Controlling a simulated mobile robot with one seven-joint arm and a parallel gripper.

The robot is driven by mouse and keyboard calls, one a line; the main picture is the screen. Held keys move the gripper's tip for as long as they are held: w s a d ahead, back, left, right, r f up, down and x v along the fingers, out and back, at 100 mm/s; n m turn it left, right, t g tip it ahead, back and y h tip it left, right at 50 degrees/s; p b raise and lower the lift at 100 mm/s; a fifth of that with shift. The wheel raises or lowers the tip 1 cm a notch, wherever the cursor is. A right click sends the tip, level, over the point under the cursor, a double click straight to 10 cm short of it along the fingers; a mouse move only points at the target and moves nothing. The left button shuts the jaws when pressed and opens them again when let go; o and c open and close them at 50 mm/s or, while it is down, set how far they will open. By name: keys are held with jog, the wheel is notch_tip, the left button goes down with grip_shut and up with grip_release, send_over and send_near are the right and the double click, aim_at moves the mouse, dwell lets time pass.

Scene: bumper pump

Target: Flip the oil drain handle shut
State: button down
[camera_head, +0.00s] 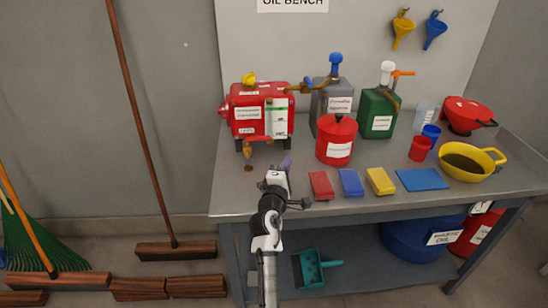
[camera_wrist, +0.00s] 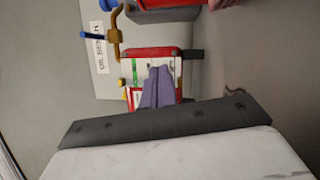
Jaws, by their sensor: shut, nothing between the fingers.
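The red pump (camera_head: 262,108) stands on the left of the bench, with white labels and a green-and-white panel on its front.
A red can (camera_head: 337,140) stands right of my gripper. Red, blue and yellow blocks (camera_head: 350,182) lie along the front edge. Grey and green jugs (camera_head: 378,114) stand behind. A brass pipe (camera_head: 308,87) leaves the pump's upper right. The bench left of my gripper is mostly clear.

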jog(key=shift+s+d+f, duration=0.2)
jog(key=shift+s+d, duration=1.2)
jog(key=shift+d, duration=0.15)
